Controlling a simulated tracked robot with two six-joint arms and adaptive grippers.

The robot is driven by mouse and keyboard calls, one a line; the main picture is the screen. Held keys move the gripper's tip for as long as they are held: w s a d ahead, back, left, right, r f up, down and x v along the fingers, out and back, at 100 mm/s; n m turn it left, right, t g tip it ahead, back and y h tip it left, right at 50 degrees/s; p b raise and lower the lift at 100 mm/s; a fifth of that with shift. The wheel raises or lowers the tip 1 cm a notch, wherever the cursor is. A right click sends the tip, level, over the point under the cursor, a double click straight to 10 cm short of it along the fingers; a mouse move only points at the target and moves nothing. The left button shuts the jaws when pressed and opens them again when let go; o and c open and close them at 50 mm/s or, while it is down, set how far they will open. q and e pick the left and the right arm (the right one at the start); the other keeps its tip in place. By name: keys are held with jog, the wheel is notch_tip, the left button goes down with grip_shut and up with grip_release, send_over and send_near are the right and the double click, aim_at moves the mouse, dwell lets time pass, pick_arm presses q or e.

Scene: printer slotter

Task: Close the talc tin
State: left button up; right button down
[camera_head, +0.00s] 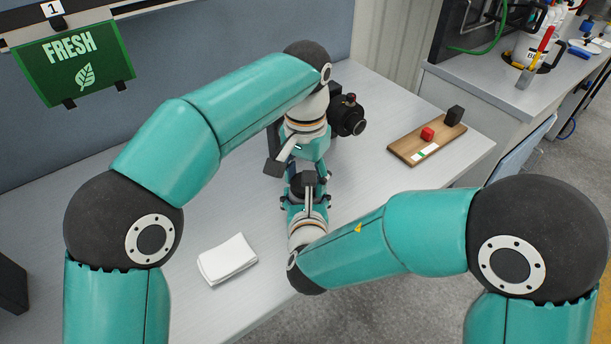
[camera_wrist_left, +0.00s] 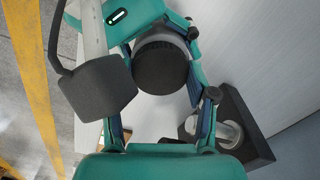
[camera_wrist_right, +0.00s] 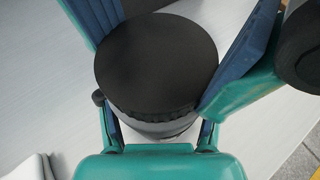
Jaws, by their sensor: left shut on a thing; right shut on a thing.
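The talc tin shows in the right wrist view as a round black lid (camera_wrist_right: 155,60) with a ridged edge above a grey body (camera_wrist_right: 160,128). The black ridged lid also shows in the left wrist view (camera_wrist_left: 161,70). My left gripper's blue-padded fingers (camera_wrist_left: 165,65) are closed around the tin from one side. My right gripper's fingers (camera_wrist_right: 158,75) close around it from the other. Whether the lid is fully seated is unclear.
A black device (camera_head: 347,116) with a round front stands behind the grippers. A white stack (camera_head: 227,259) lies at the front left. The table's left part is clear.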

pick_arm(q)
jog(key=o, duration=1.3)
jog(key=shift+r, duration=2.25)
jog(key=shift+c, duration=0.3)
